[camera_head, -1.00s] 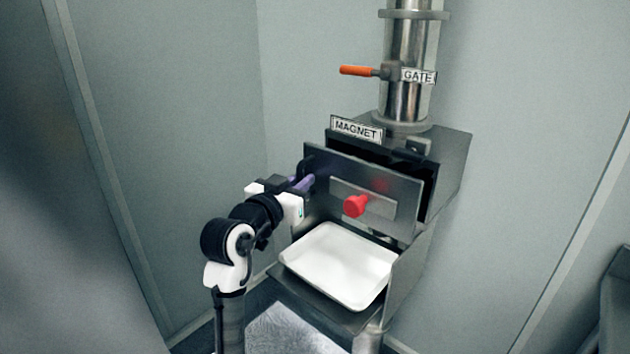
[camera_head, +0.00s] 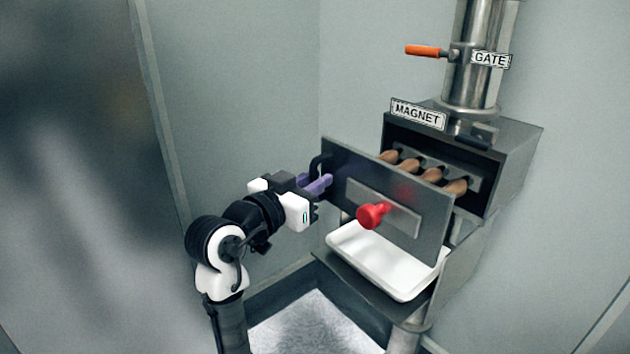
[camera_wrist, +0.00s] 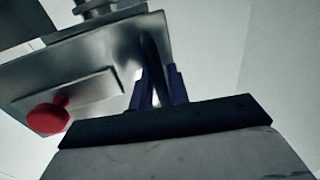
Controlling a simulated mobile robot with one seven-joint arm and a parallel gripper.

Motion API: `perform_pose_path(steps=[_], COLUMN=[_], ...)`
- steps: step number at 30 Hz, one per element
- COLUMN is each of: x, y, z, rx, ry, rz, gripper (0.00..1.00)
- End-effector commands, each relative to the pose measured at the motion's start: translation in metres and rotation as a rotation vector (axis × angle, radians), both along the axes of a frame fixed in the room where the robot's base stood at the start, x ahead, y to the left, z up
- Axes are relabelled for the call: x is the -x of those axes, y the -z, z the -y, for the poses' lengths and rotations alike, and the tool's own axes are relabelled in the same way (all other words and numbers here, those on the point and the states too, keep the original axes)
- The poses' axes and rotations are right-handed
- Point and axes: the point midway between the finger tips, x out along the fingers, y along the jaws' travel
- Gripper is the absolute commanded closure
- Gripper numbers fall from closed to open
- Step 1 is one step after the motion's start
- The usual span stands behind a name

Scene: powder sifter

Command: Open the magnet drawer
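The magnet drawer (camera_head: 345,172) is pulled well out of the steel housing (camera_head: 513,165) under the MAGNET label (camera_head: 418,115). Several brown bars (camera_head: 432,175) show between its front panel and the dark opening. My gripper (camera_head: 320,184) is at the left side of the panel. Its purple fingers are closed around the black handle (camera_head: 317,164). In the wrist view the fingers (camera_wrist: 161,88) stand on either side of the dark handle (camera_wrist: 155,62), with the drawer panel (camera_wrist: 95,60) to the left.
A red knob (camera_head: 372,215) sticks out from the panel's front. A white tray (camera_head: 385,262) sits below the drawer. The orange GATE lever (camera_head: 424,51) is on the metal pipe (camera_head: 475,75) above. Grey walls stand close behind, and open floor lies in front.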

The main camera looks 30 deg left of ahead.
Motion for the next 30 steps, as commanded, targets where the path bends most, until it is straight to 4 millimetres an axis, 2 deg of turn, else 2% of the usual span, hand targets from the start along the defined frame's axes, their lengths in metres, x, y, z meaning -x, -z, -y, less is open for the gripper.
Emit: perform_pose_path(steps=[3,11,14,17,24,30], x=[0.0,0.001,0.007,0.022,0.076,0.115], y=[0.0,0.0,0.0,0.001,0.002,0.001], z=[0.0,0.0,-0.002,-0.004,-0.013,-0.018], rx=[0.0,0.0,0.0,0.0,-0.002,-0.002], ry=[0.0,-0.001,-0.003,-0.004,-0.006,-0.004], rz=[0.0,0.001,0.002,0.003,0.003,0.001], gripper=[0.7,0.7,0.7,0.7,0.7,0.7])
